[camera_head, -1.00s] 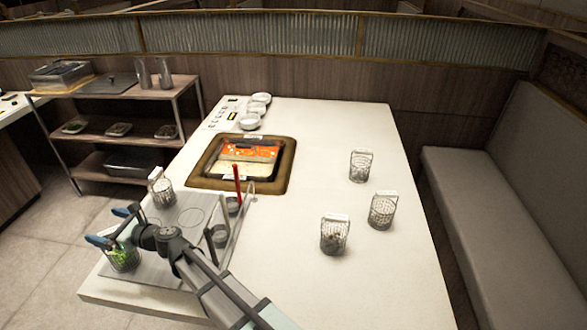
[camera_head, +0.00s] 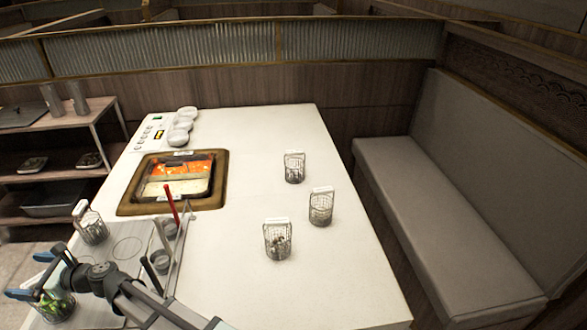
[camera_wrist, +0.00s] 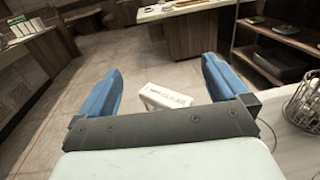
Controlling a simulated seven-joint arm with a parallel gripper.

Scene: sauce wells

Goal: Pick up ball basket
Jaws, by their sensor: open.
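Several wire baskets with white handle tags stand on the table. The front one on the right (camera_head: 277,241) holds small dark and pale pieces. Another (camera_head: 320,208) and a back one (camera_head: 295,168) stand to its right and behind; their contents are too small to tell. A basket with green contents (camera_head: 55,306) is at the lower left. My gripper (camera_head: 32,276) is open above this green basket. In the wrist view, a white handle tag (camera_wrist: 166,97) lies between and beyond the open blue fingers, touching neither visibly. I cannot tell which basket holds balls.
Another basket (camera_head: 91,226) stands at the left table edge and shows in the wrist view (camera_wrist: 303,103). A divided hot pot (camera_head: 180,177), a red stick (camera_head: 171,204) and white bowls (camera_head: 180,128) are nearby. The table's right half is mostly clear; a bench (camera_head: 440,210) lies beyond.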

